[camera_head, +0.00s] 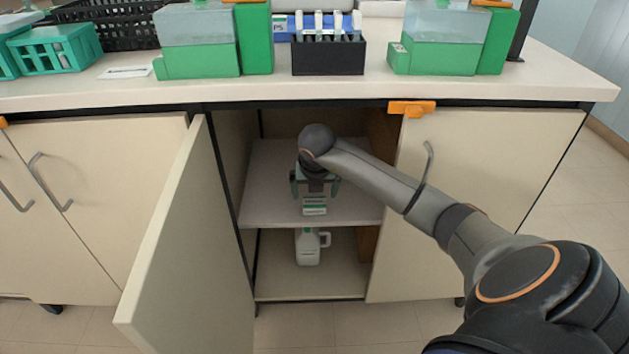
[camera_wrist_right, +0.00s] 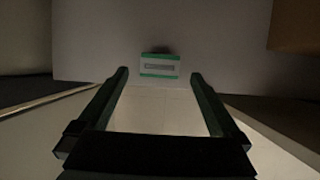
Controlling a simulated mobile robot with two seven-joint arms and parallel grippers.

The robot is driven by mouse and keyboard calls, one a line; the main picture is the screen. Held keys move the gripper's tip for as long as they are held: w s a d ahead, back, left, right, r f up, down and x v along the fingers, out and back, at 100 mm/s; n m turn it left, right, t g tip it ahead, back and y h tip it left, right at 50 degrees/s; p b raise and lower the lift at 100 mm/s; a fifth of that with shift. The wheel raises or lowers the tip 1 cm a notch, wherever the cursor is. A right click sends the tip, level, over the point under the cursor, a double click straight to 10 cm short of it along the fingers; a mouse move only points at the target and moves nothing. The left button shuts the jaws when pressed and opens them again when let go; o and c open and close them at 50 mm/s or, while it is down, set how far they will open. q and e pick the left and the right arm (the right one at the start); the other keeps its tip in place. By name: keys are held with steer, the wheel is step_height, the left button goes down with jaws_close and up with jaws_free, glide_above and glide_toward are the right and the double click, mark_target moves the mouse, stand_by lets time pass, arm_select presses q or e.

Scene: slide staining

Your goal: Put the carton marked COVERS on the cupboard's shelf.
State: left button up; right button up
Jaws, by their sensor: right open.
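The carton (camera_head: 314,206), white with green bands and a dark label, sits on the cupboard's middle shelf (camera_head: 262,205) near its front edge. It also shows in the right wrist view (camera_wrist_right: 160,66), just beyond and between my fingertips, with the lettering too small to read surely. In the wrist view the open fingers (camera_wrist_right: 158,75) show gaps on both sides of the carton. My left gripper is not in view.
The cupboard's left door (camera_head: 175,245) stands open; the right door (camera_head: 470,190) looks closed, with my arm crossing in front of it. A white jug (camera_head: 308,248) stands on the cupboard floor. The worktop (camera_head: 340,88) above holds green-and-clear containers and a black rack (camera_head: 328,55).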

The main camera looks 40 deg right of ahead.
arm_select(q)
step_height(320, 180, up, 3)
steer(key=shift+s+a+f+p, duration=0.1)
steer(key=shift+p, duration=0.8)
arm_select(e)
steer(key=v, duration=0.6)
steer(key=shift+r, duration=0.1)
